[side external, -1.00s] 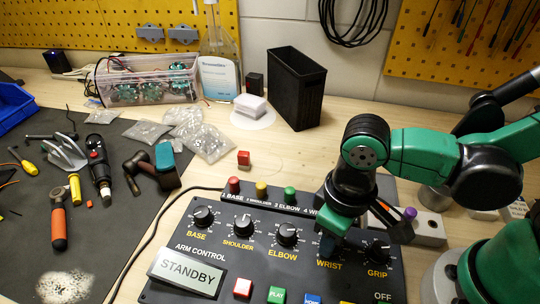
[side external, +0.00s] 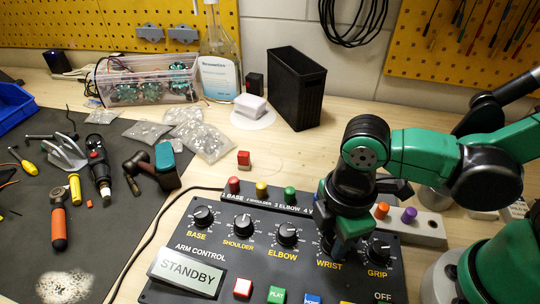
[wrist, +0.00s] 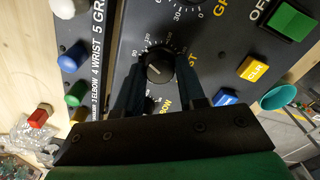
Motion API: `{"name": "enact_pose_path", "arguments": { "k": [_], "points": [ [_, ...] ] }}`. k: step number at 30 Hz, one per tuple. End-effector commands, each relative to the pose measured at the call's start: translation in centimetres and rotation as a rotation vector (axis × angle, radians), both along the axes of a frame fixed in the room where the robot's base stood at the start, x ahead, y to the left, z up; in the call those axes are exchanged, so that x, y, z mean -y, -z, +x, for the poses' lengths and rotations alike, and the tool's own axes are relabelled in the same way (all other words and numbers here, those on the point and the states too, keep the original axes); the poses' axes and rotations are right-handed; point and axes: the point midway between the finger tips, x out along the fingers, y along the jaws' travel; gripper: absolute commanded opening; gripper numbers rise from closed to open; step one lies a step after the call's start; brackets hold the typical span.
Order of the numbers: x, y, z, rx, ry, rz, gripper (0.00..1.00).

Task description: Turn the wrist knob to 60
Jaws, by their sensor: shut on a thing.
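The black control panel (side external: 308,275) carries a row of dial knobs labelled BASE, SHOULDER, ELBOW, WRIST and GRIP. My gripper (side external: 336,250) points down at the WRIST dial and hides most of it in the side view. In the wrist view, the round black wrist knob (wrist: 158,69) sits between the two fingers of my gripper (wrist: 155,80). The fingers are shut on its sides. A light pointer mark shows on the knob, but I cannot read its exact value. The display (side external: 188,270) reads STANDBY.
The elbow knob (side external: 287,234) is left of my gripper and the grip knob (side external: 378,250) close on its right. Orange (side external: 382,210) and purple pegs stand behind. Tools lie on the dark mat at left.

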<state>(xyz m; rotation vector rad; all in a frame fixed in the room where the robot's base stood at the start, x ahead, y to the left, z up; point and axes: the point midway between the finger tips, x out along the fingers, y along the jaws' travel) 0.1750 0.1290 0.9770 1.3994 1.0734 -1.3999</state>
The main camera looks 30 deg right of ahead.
Motion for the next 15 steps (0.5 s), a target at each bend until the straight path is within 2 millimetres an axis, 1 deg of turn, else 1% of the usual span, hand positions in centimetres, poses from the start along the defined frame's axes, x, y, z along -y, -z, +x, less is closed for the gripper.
{"name": "enact_pose_path", "arguments": {
  "k": [15],
  "points": [
    [-0.02,-0.01,-0.06,0.0,-0.491,0.0,0.0]
  ]
}}
